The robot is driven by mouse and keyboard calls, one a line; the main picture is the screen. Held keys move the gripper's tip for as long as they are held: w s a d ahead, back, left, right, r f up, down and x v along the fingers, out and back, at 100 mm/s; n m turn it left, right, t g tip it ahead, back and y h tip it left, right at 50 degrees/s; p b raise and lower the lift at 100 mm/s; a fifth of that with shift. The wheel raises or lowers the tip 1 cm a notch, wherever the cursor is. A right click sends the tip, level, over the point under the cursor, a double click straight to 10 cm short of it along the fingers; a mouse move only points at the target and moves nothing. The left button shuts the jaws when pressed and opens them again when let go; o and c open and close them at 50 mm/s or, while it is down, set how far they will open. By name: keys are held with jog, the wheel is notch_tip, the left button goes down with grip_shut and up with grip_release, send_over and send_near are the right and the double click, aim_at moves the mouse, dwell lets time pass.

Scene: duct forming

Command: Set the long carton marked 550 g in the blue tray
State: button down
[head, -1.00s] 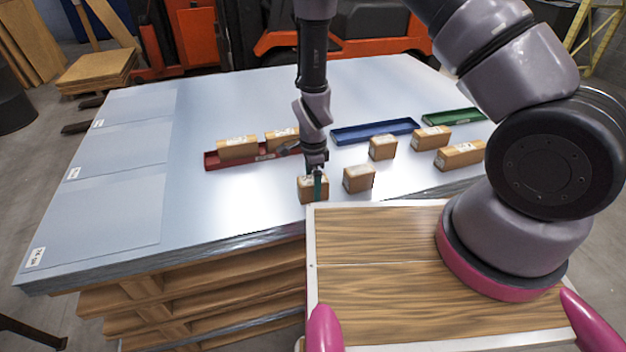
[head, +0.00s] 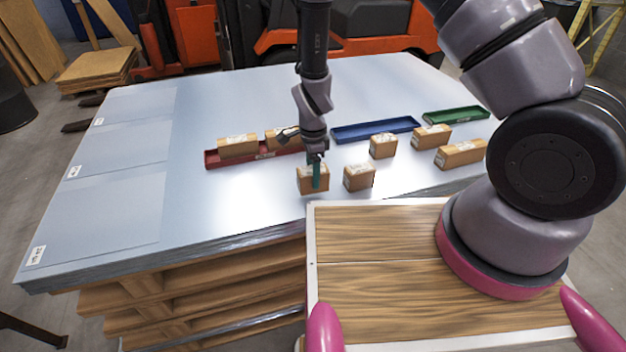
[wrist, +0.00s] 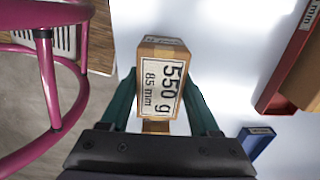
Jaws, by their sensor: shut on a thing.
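My gripper (head: 316,174) is shut on a brown carton (head: 304,180) near the front edge of the metal sheet stack. In the wrist view the same carton (wrist: 160,78) sits between my two green fingers (wrist: 160,100). Its label reads 550 g and 85 mm. The carton appears to be held a little above the sheet. The blue tray (head: 376,130) lies farther back and to the right, and looks empty. A corner of it shows in the wrist view (wrist: 257,143).
A red tray (head: 215,160) holding cartons (head: 237,147) lies behind to the left. A green tray (head: 455,116) lies at back right. Loose cartons stand to the right: one beside mine (head: 359,177), one nearer the blue tray (head: 383,146), and two farther right (head: 460,154).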

jog(key=shift+r, duration=3)
